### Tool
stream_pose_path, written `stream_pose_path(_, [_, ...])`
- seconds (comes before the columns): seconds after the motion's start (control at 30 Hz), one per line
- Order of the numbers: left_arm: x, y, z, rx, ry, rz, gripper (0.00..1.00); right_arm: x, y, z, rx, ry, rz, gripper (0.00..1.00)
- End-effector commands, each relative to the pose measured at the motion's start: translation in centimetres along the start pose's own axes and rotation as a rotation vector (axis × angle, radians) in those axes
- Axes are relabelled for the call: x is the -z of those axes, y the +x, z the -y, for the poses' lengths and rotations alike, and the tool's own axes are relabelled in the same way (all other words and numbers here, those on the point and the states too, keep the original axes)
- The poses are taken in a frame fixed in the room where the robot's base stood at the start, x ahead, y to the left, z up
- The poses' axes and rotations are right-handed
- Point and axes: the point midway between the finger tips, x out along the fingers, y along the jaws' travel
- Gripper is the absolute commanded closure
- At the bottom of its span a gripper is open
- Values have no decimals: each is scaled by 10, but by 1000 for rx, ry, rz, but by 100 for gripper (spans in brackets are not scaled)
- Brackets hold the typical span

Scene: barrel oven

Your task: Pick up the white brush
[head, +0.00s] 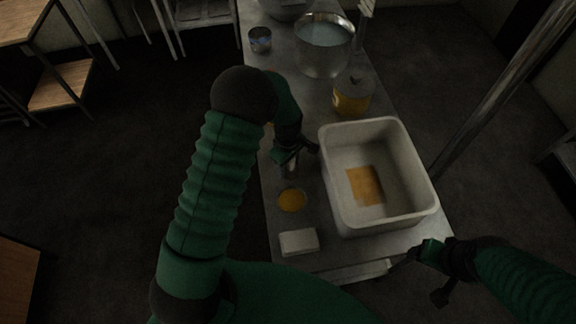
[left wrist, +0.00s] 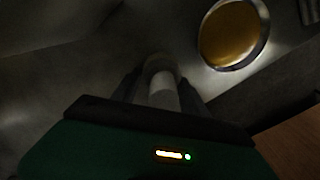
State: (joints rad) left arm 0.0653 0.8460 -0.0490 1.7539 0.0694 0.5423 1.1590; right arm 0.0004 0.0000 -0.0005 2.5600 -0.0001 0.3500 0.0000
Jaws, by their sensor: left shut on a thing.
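My left gripper (head: 290,158) is over the left side of the metal table, just left of the white tub. It is shut on a pale, rounded handle-like piece, which shows between the fingers in the left wrist view (left wrist: 162,85). This looks like the white brush; its far end is hidden or too dark to make out. In the head view only a small pale part of it (head: 290,170) shows below the fingers. My right gripper (head: 428,276) is at the table's near right corner, its fingers apart and nothing between them.
The white tub (head: 390,223) holds an orange-brown patch. An orange round dish (head: 292,200) and a white block (head: 299,241) lie on the near table (head: 275,222). A yellow-banded pot (head: 351,98), a large metal pot (head: 323,50) and a can (head: 260,40) stand farther back.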

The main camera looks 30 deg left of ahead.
Motion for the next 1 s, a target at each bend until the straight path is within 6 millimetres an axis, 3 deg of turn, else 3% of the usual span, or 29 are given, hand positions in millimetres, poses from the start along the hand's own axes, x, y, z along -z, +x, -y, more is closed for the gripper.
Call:
stream_pose_path(0.03, [1,0,0,-1,-1,0,90,0,0,0,0,0,0,31])
stream_pose_path(0.07, [1,0,1,-1,-1,1,96,0,0,0,0,0,0,31])
stream_pose_path(0.33, [1,-5,0,-2,-1,0,96,0,0,0,0,-1,0,31])
stream_pose_path(0.6, [-2,-37,-1,-3,-1,-2,96,-1,4,0,0,-1,0,31])
stream_pose_path(0.77, [-17,-38,30,0,0,1,96,-2,8,0,0,-1,0,31])
stream_pose_path(1.0, [-50,-45,90,0,1,2,96,-3,14,0,0,-1,0,31])
